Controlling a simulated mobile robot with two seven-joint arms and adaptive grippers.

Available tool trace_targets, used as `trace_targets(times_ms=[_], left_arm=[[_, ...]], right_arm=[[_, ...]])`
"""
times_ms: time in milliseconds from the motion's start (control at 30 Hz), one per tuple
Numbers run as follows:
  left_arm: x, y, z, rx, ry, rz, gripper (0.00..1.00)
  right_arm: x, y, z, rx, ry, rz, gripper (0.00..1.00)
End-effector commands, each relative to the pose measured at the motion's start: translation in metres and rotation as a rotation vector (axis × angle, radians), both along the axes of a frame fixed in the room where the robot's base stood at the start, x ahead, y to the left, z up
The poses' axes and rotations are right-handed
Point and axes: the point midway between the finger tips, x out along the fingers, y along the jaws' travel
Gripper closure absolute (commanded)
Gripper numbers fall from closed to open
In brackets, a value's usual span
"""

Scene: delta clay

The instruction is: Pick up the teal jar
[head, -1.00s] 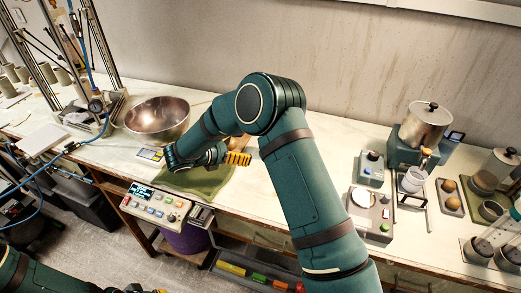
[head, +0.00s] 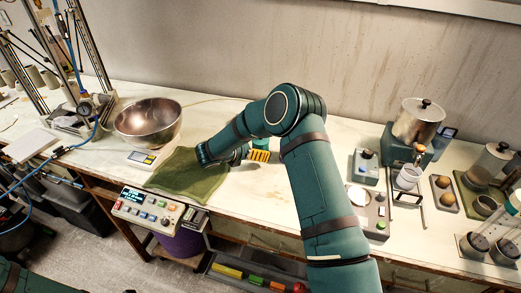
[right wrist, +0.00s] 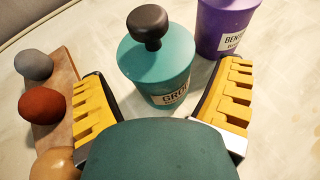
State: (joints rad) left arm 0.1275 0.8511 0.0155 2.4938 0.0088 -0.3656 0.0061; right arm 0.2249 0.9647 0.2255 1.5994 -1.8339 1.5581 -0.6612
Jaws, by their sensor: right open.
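The teal jar (right wrist: 158,75) stands upright in the right wrist view, with a dark round knob on its lid and a white label. In the head view only a small teal part (head: 262,142) shows behind my right gripper (head: 259,155). In the right wrist view the gripper's yellow-padded fingers (right wrist: 163,88) are spread wide, one to each side of the jar's near part. They look apart from it and hold nothing. My left gripper is out of view.
A purple jar (right wrist: 226,25) stands close behind the teal one, to the right. A wooden board (right wrist: 68,68) with clay balls lies at left. A green cloth (head: 190,175) and a metal bowl (head: 148,122) lie left of my right gripper. Bare tabletop (head: 262,195) lies in front.

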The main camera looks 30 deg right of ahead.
Motion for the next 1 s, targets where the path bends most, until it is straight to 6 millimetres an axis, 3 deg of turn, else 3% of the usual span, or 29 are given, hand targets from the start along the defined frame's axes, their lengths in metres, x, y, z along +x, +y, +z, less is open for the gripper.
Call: trace_targets(times_ms=[133, 433, 467, 667, 1000], left_arm=[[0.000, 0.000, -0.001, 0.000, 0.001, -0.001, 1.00], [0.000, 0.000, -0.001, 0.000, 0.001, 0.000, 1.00], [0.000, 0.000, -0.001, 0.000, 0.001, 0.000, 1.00], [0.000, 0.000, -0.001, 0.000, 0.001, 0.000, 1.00], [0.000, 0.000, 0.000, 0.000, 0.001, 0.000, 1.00]], right_arm=[[0.002, -0.016, -0.007, 0.001, 0.002, -0.001, 0.10], [0.003, -0.020, -0.008, 0.000, 0.001, 0.001, 0.10], [0.003, -0.020, -0.008, 0.000, 0.001, 0.000, 0.15], [0.003, -0.020, -0.008, 0.000, 0.001, 0.000, 0.85], [0.003, -0.019, -0.006, -0.001, -0.001, 0.001, 0.87]])
